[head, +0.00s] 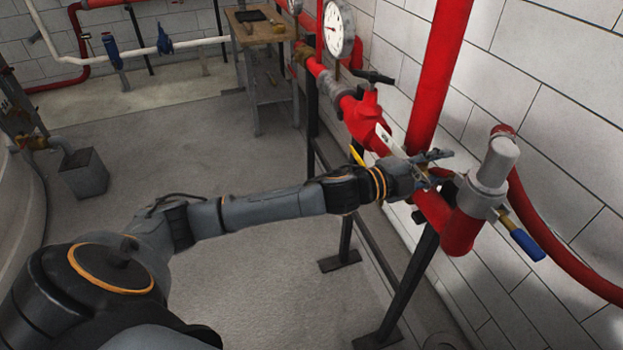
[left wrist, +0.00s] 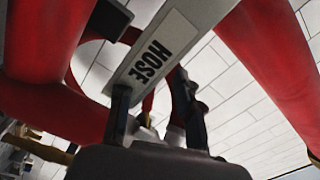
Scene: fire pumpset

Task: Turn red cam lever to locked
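My left gripper (head: 430,168) reaches in from the left, by the red pipework near the wall. Its fingers also show in the left wrist view (left wrist: 156,112), standing apart with a gap between them. A white "HOSE" label (left wrist: 150,48) is on a grey plate just beyond the fingers. A narrow curved red part (left wrist: 178,92) shows behind the finger gap; I cannot tell if it is the red cam lever. In the head view, the gripper hides part of the fittings, and no red cam lever can be made out clearly. My right gripper is not in view.
A thick red upright pipe (head: 439,75) stands behind the gripper. A grey capped fitting (head: 492,170) and a blue-handled lever (head: 527,245) are to its right. A pressure gauge (head: 338,28) and a wooden-topped bench (head: 259,27) are farther back. The grey floor (head: 230,150) is open.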

